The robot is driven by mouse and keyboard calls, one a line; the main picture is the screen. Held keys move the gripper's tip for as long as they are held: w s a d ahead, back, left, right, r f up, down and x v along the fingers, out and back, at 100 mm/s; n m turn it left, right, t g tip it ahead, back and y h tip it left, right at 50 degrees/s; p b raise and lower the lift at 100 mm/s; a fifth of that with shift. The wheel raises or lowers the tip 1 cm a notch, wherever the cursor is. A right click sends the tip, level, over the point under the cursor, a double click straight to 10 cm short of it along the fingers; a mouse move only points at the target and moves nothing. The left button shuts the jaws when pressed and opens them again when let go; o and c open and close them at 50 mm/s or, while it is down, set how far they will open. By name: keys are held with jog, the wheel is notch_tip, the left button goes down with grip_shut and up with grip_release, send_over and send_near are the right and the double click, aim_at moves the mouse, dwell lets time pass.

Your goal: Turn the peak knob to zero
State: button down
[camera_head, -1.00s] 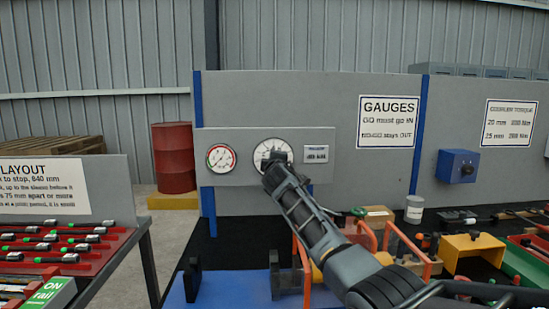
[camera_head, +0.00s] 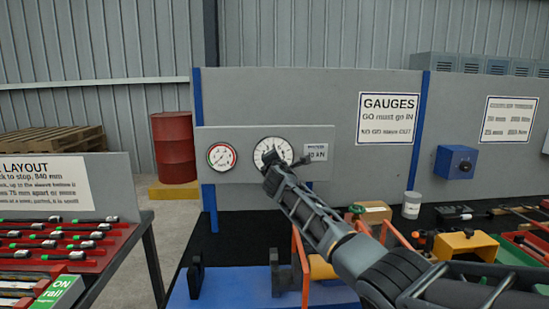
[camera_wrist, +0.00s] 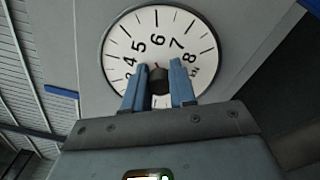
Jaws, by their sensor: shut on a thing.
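The large white dial (camera_head: 262,147) is on the grey panel, and its face fills the upper wrist view (camera_wrist: 150,25), with numbers from about 3 to 8 readable. The dark peak knob (camera_wrist: 158,87) sits at the dial's centre. My gripper (camera_wrist: 158,78) has its two blue fingers on either side of the knob and is shut on it. A small red mark shows just above the knob. In the head view my gripper (camera_head: 271,160) covers the dial's lower part, hiding the knob and pointer. The dial looks tilted in the wrist view.
A smaller red-rimmed gauge (camera_head: 221,156) is close on the left, and a small label (camera_head: 317,152) is on the right. Below are a blue bench plate (camera_head: 230,290) with dark brackets and orange bars. A blue box (camera_head: 456,160) is mounted farther right.

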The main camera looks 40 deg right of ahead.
jog(key=shift+a+f, duration=0.1)
jog(key=shift+a, duration=0.05)
dwell(0.3)
jog(key=c, duration=0.9)
grip_release()
jog(key=shift+v, duration=3.85)
